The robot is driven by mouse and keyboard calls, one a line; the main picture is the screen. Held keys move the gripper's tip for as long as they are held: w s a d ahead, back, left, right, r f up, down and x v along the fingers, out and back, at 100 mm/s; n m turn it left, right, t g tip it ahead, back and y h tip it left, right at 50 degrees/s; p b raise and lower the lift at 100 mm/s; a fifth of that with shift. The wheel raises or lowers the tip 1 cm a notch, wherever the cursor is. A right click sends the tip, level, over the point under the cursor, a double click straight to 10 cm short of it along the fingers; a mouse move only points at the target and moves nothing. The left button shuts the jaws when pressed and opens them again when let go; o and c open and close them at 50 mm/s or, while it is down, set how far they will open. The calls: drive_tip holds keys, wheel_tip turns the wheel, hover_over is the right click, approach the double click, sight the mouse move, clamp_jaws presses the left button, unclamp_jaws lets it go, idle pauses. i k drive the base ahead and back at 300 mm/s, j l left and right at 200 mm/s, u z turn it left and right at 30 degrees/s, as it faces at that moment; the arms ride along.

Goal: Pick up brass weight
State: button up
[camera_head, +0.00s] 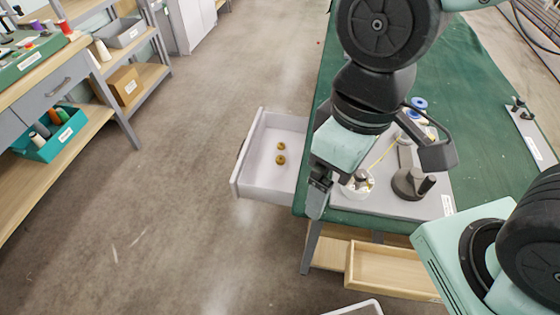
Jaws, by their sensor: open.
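Two small brass weights lie in the open white drawer (249,188) at the left side of the green table. One brass weight (281,145) is farther back and the other brass weight (280,160) is just nearer. My gripper (318,205) hangs at the table's left edge, to the right of the drawer and apart from both weights. It is open, with nothing seen between its fingers, though its fingertips are small and partly hidden in this view.
Shelves (130,80) stand at left. The floor between is clear.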

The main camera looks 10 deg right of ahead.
sight(280, 160)
drive_tip(key=k+z, duration=0.45)
drive_tip(key=k+l+z, duration=0.15)
drive_tip(key=z, duration=0.3)
drive_tip(key=k+l+z, duration=0.25)
drive_tip(key=z, duration=0.2)
drive_tip(key=k+u, duration=0.1)
drive_tip(key=u, duration=1.25)
drive_tip(key=i+j+u, duration=0.4)
drive_tip(key=i+u, duration=0.15)
drive_tip(key=i, duration=0.25)
drive_tip(key=i+u, duration=0.3)
drive_tip(key=i, duration=0.15)
drive_tip(key=i+j+z, duration=0.1)
drive_tip(key=i+z, duration=0.15)
drive_tip(key=i+j+z, duration=0.25)
drive_tip(key=i, duration=0.2)
drive_tip(key=i+j+z, duration=0.15)
drive_tip(key=z, duration=0.25)
drive_tip(key=i+j+z, duration=0.6)
drive_tip(key=z, duration=0.2)
